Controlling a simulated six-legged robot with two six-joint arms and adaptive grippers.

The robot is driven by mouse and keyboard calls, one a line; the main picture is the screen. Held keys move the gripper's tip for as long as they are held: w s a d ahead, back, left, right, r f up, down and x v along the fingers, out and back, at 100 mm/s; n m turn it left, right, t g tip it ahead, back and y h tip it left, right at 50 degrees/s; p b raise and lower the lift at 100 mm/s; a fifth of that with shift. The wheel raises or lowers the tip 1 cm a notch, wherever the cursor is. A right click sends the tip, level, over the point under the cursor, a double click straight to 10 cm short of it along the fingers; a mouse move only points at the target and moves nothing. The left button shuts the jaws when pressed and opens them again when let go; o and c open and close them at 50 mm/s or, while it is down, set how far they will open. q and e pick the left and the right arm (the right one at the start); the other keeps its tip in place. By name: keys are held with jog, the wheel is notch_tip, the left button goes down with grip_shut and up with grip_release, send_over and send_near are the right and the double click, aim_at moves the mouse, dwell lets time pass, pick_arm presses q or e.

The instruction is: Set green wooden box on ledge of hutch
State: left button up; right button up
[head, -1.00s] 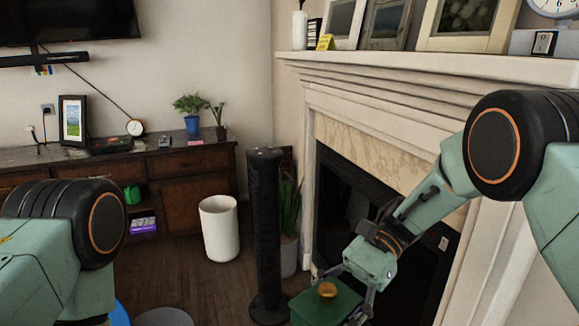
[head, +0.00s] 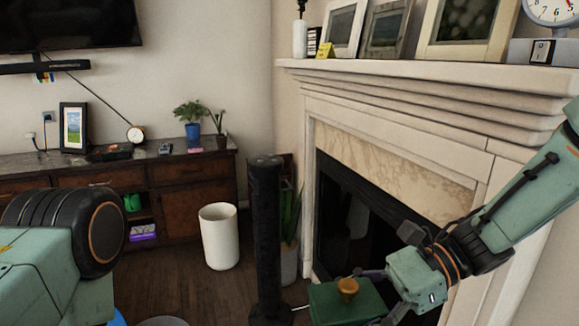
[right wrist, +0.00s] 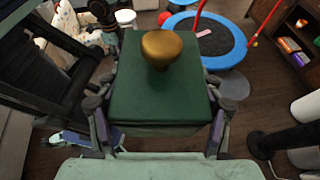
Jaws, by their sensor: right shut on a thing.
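The green wooden box (head: 335,308) has a gold round knob on its lid and shows at the bottom of the head view. My right gripper (right wrist: 160,125) is shut on the box, with a finger on each side, in the right wrist view. The box (right wrist: 155,92) looks held clear of the floor there. In the head view my right gripper (head: 380,290) holds it in front of the fireplace. A dark wooden cabinet (head: 185,215) with a top ledge stands along the back wall; I cannot tell whether it is the hutch. My left gripper is out of view.
A white mantel (head: 430,72) carrying picture frames and a clock (head: 553,10) runs along the right. A black tower (head: 265,230), a white bin (head: 219,238) and a potted plant (head: 290,225) stand on the floor. A blue trampoline (right wrist: 212,40) shows in the right wrist view.

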jog(key=shift+s+d+r+m+t, duration=0.15)
jog(key=shift+r+m+t, duration=0.15)
jog(key=shift+m+t, duration=0.15)
